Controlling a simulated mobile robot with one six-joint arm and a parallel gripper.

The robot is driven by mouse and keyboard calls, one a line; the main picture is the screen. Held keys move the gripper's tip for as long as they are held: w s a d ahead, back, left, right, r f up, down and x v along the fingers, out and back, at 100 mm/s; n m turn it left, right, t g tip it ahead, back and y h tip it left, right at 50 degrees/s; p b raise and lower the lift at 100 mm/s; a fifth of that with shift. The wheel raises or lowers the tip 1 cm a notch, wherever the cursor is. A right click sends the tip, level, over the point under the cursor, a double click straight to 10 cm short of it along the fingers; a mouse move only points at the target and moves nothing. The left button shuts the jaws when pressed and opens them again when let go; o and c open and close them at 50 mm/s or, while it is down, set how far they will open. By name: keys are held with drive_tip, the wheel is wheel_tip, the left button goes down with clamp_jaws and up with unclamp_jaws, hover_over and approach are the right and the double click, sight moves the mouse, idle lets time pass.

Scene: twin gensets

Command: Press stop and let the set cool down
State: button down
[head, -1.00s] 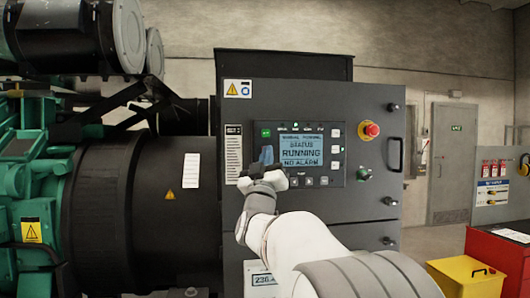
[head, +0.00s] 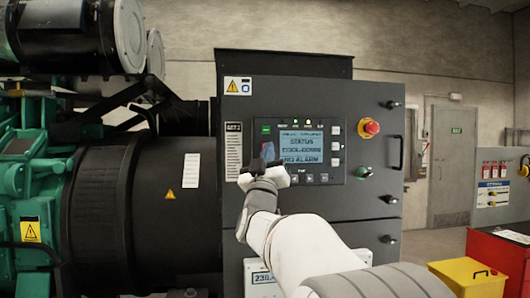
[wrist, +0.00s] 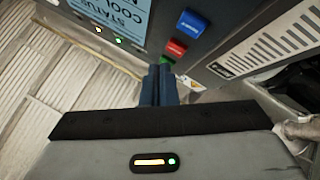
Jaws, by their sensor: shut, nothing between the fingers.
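The control panel (head: 346,152) is on the front of the dark grey cabinet. Its screen (head: 302,147) reads STATUS, COOL-DOWN, NO ALARM. Part of the screen (wrist: 112,12) shows in the wrist view, with STATUS and COOL legible. A blue button (wrist: 192,24), a red button (wrist: 175,48) and a partly hidden green button (wrist: 166,60) sit in a row there. My gripper (head: 267,154) is shut and empty at the panel's lower left. In the wrist view its fingertips (wrist: 160,70) are close to the red and green buttons; I cannot tell whether they touch.
The black generator housing (head: 110,195) and green engine (head: 30,190) stand left. A yellow box (head: 470,278) and red cabinet (head: 500,255) are lower right.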

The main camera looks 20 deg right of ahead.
drive_tip(key=s+b, duration=0.1)
drive_tip(key=s, duration=0.1)
drive_tip(key=s+a+b, duration=0.1)
drive_tip(key=b, duration=0.1)
drive_tip(key=s+b, duration=0.1)
drive_tip(key=s, duration=0.1)
drive_tip(key=shift+s+a, duration=0.35)
idle(0.8)
